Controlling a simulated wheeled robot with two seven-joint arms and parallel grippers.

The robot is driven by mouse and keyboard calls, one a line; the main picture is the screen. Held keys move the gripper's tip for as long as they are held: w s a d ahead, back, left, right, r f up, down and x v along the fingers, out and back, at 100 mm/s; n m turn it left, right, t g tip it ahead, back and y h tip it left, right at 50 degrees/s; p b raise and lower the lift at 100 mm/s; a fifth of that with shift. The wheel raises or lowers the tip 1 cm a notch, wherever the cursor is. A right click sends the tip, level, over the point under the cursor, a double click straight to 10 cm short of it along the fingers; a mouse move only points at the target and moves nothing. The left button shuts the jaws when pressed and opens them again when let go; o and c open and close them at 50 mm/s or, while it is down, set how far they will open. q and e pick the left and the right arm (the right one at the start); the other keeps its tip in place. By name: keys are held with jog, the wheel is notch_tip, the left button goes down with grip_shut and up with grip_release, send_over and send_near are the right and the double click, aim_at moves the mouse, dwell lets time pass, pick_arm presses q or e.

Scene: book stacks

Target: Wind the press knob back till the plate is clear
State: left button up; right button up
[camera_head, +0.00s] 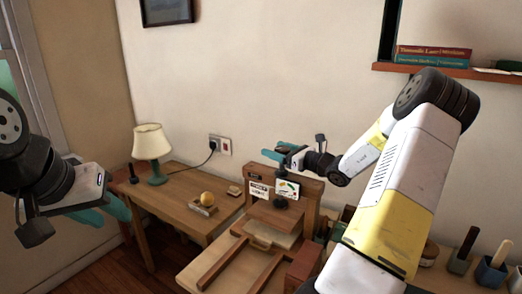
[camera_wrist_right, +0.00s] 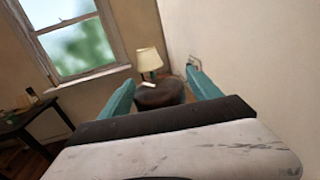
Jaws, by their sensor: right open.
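The wooden press (camera_head: 311,193) stands right of centre in the head view, with a dark upright screw or post (camera_head: 281,202) in front of its back board. My right gripper (camera_head: 279,152) is open above the press, in front of the wall. In the right wrist view its teal fingers (camera_wrist_right: 160,92) stand apart on either side of a dark brown rounded shape (camera_wrist_right: 160,97). This may be the knob; I cannot tell whether they touch it. The plate is not clearly made out. My left gripper (camera_head: 108,207) is open and empty at the left, away from the press.
A side table (camera_head: 176,208) holds a lamp (camera_head: 152,145) and a yellow ball on a small block (camera_head: 206,200). A wall shelf (camera_head: 440,71) with books is at the upper right. Pots with handled tools (camera_head: 490,272) stand at the lower right.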

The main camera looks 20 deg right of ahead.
jog(key=shift+w+a, duration=0.15)
jog(key=shift+w, duration=0.05)
jog(key=shift+c, duration=0.4)
jog(key=c, duration=1.3)
jog(key=shift+y, duration=0.3)
jog(key=n+g+y, duration=0.2)
jog(key=shift+s+a+n+g+y, duration=0.2)
jog(key=shift+a+n+g+y, duration=0.05)
jog(key=shift+n+g+y, duration=0.15)
jog(key=n+g+y, duration=0.2)
jog(key=g, duration=0.1)
jog(key=n+g+y, duration=0.1)
jog(key=shift+s+a+f+n+g, duration=0.1)
jog(key=shift+s+a+n+g, duration=0.2)
jog(key=shift+s, duration=0.1)
jog(key=n+g, duration=0.1)
jog(key=g, duration=0.1)
jog(key=s+n+g+y, duration=0.1)
jog(key=n+g, duration=0.1)
jog(key=g, duration=0.1)
jog(key=shift+a+f+n+y, duration=0.1)
jog(key=shift+n+y, duration=0.2)
jog(key=shift+s+n+g, duration=0.25)
jog(key=shift+n+g, duration=0.65)
jog(key=shift+g, duration=0.6)
jog(key=shift+s+n+g, duration=0.2)
jog(key=shift+n+g, duration=0.7)
jog(key=shift+g, duration=0.6)
